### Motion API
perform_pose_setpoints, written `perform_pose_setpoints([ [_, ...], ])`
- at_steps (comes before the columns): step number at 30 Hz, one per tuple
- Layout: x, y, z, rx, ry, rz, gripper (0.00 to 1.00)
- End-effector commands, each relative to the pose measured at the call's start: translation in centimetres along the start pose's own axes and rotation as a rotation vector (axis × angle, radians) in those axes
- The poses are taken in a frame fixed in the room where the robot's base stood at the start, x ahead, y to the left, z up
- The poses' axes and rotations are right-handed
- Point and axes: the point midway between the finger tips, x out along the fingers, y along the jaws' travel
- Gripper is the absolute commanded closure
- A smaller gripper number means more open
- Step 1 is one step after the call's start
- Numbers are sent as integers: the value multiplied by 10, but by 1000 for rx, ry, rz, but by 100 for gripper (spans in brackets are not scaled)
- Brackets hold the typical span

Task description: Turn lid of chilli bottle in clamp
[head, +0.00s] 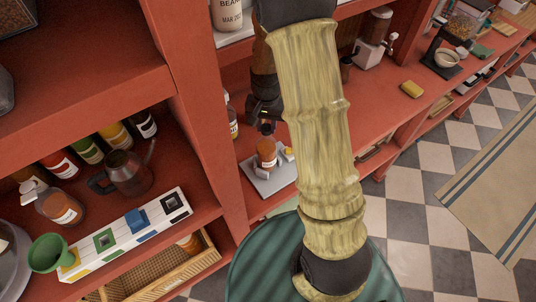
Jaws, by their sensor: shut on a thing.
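The chilli bottle (267,152), brown-orange with a pale label, stands upright in the clamp (262,186), a light grey base with jaws beside the bottle, on the red counter. Its dark lid (266,129) is at the top, just under my gripper. My gripper (265,120) is dark, points down over the bottle and is shut on the lid. The fingertips are small and partly merge with the dark lid, so the exact contact is hard to see. My arm covers the area right of the bottle.
Left shelves hold several bottles (61,207), a dark jug (126,166), a green funnel (50,254) and a white box with coloured squares (128,232). A red upright (210,120) stands left of the clamp. A yellow sponge (411,89) lies on the counter at right.

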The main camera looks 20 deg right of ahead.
Motion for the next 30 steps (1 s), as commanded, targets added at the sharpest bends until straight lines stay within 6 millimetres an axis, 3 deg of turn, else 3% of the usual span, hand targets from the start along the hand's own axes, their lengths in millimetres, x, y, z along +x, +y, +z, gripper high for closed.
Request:
perform_pose_setpoints([
  [30,-4,1,0,-1460,-3,-2,100],
])
